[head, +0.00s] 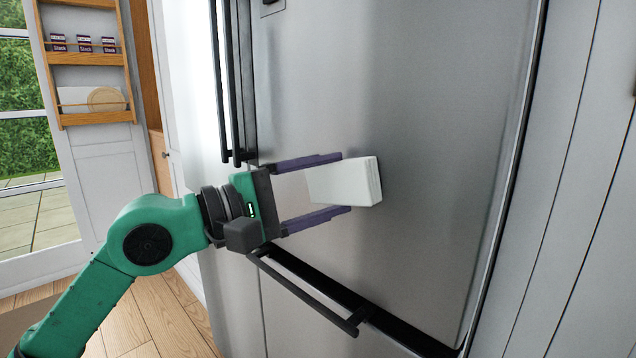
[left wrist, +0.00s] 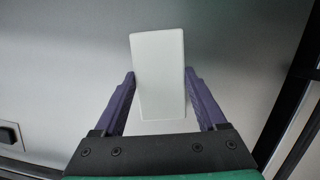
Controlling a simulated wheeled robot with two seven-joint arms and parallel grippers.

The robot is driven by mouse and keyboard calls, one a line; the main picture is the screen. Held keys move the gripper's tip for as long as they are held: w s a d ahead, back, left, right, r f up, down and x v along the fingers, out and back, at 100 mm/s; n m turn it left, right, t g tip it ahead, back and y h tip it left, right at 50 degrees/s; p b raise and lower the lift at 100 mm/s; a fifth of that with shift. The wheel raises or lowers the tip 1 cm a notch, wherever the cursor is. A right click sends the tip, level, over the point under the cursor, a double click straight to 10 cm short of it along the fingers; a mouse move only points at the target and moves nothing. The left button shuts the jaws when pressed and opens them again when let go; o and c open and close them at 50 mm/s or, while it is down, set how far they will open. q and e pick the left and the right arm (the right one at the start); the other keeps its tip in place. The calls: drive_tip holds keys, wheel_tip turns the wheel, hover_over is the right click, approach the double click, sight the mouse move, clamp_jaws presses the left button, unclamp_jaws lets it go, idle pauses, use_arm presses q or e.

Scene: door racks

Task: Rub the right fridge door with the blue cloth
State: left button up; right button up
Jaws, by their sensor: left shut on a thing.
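My left gripper (head: 345,182) reaches in from the left and is shut on a pale, whitish block (head: 345,180). No blue cloth shows; the held thing looks like a stiff white block. It also shows in the left wrist view (left wrist: 158,75), between the two purple fingers, sticking out past their tips. The right fridge door (head: 430,110) is a large steel panel just behind the block. The block is at or very near its surface; I cannot tell whether they touch. My right gripper is in neither view.
Dark vertical handles (head: 233,90) stand at the door's left edge. A dark horizontal drawer handle (head: 310,293) juts out below my gripper. White panels (head: 570,200) flank the fridge on the right.

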sight(311, 178)
use_arm(q)
drive_tip(key=shift+w+a+b, duration=0.5)
drive_tip(key=shift+w+a, duration=0.95)
drive_tip(key=shift+a, duration=0.15)
drive_tip(key=w+a, duration=0.6)
drive_tip(key=a, duration=0.1)
drive_tip(key=shift+a, duration=0.2)
drive_tip(key=s+a+b, duration=0.1)
drive_tip(key=s+a, duration=0.1)
drive_tip(key=s+a+b, duration=0.1)
drive_tip(key=s+b, duration=0.1)
drive_tip(key=shift+s+a, duration=0.25)
drive_tip(key=shift+a, duration=0.1)
